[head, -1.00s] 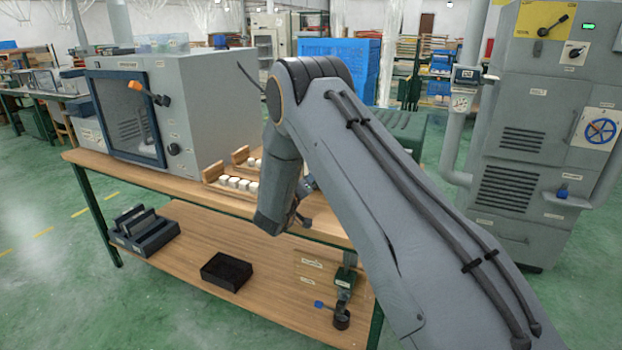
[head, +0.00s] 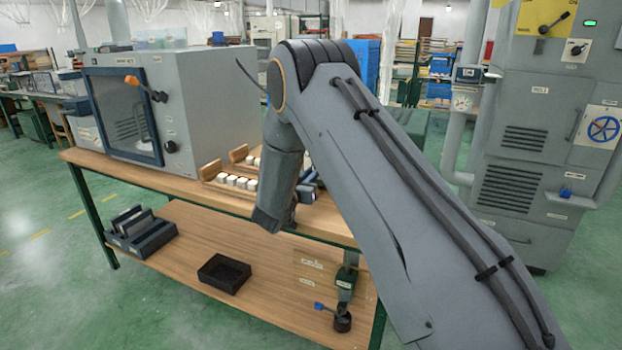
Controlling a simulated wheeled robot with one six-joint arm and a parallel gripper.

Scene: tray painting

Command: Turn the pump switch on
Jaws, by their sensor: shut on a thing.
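I cannot tell which control is the pump switch, as the labels are too small to read. A dark rotary switch on a white plate (head: 577,48) is on the grey cabinet at the right. A dark round knob (head: 171,147) is on the front of the grey booth. My gripper (head: 309,190) shows only in part behind my forearm, over the right part of the bench. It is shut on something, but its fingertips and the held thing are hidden.
The wooden bench (head: 120,163) carries the booth (head: 205,95) and racks of white blocks (head: 236,181). On its lower shelf are a black bin (head: 224,272), a dark slotted holder (head: 142,235) and a blue-handled fitting (head: 341,322). Green floor (head: 45,290) is clear at the left.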

